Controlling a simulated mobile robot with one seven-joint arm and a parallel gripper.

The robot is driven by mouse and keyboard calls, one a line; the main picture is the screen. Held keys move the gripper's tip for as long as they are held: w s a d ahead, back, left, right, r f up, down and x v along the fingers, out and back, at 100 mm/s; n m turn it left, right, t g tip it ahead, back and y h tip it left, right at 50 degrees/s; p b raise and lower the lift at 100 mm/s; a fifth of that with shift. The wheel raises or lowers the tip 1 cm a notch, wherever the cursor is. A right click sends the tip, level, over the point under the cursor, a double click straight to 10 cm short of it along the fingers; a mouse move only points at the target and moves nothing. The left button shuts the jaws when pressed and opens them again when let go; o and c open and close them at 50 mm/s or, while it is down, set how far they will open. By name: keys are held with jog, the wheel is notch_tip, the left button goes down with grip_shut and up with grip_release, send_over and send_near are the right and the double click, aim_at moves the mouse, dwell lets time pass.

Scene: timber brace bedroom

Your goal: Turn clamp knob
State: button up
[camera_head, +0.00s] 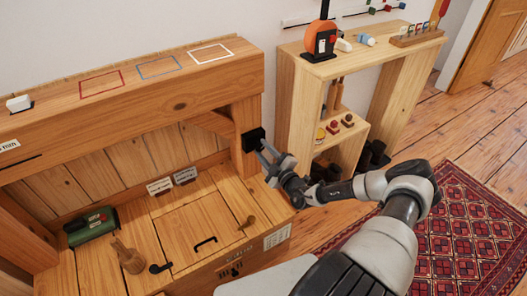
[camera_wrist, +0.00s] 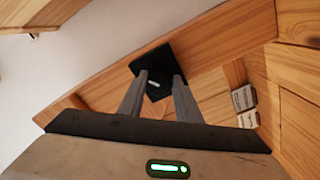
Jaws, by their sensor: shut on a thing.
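The clamp (camera_head: 251,139) is a black block on the timber post at the right end of the bench's upper beam. In the wrist view the black clamp piece (camera_wrist: 152,62) shows beyond and between my fingertips. My gripper (camera_head: 265,149) reaches it from the lower right, with its fingertips at the clamp. In the wrist view my gripper (camera_wrist: 159,80) has its two fingers a little apart, one on each side of the dark knob part (camera_wrist: 155,92). It is shut on the knob, whose shape is mostly hidden in the dark.
A wooden chest lid (camera_head: 185,225) with a black handle lies below my gripper. A green case (camera_head: 92,227) sits at left. A wooden shelf unit (camera_head: 297,110) with tools stands behind to the right. A red patterned rug (camera_head: 470,225) covers the floor at right.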

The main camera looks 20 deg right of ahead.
jog(key=shift+s+a+m, duration=0.1)
jog(key=shift+m, duration=0.5)
jog(key=o, duration=1)
jog(key=s+d+p, duration=0.1)
jog(key=s, duration=0.4)
jog(key=s+d+p, duration=0.1)
jog(key=s, duration=0.5)
jog(key=s+d+p, duration=0.1)
jog(key=s, duration=0.5)
jog(key=shift+d, duration=0.2)
